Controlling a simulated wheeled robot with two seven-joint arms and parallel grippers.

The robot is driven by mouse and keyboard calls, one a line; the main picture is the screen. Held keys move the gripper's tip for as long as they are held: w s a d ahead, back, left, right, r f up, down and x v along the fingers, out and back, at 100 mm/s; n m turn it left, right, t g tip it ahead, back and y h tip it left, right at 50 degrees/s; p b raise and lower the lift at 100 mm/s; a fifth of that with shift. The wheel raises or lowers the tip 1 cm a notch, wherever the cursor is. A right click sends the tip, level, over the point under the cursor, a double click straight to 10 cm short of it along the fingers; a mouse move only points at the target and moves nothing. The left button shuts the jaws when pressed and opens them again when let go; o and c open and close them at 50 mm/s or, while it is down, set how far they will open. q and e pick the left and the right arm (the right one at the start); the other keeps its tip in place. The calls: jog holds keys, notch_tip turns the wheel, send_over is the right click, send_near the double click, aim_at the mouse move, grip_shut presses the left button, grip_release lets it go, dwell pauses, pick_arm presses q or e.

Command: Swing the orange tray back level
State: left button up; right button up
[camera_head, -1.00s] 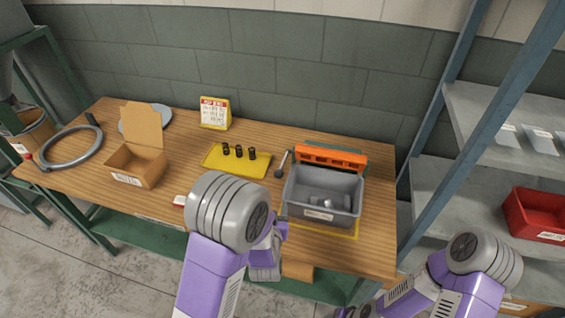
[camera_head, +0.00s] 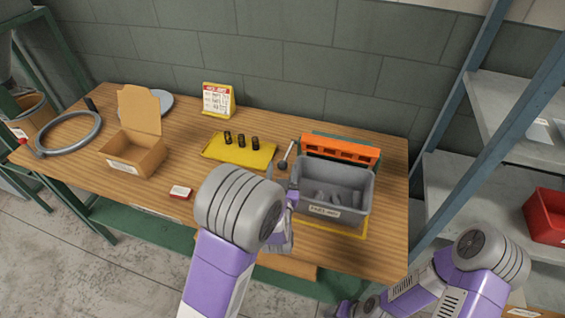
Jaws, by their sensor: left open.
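The orange tray (camera_head: 340,150) stands tilted up on edge at the back of the grey bin (camera_head: 354,207), with its row of dark slots facing me. The grey bin sits at the right of the wooden bench and holds some grey pieces. A lever with a dark knob (camera_head: 283,164) stands just left of the tray. My left gripper (camera_head: 283,212) is at the bin's left side, below the lever, open and partly hidden by my own wrist. I cannot tell whether it touches the bin. My right arm is at the lower right, and its gripper (camera_head: 345,309) is barely in view at the bottom edge.
A yellow mat (camera_head: 215,149) with several black cylinders lies left of the lever. An open cardboard box (camera_head: 130,157), a grey ring (camera_head: 68,133) and a small desk sign (camera_head: 217,100) stand farther left. Shelves with a red bin (camera_head: 547,214) are at the right.

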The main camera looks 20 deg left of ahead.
aim_at(282, 161)
pick_arm(q)
jog(key=shift+x, duration=2)
grip_shut()
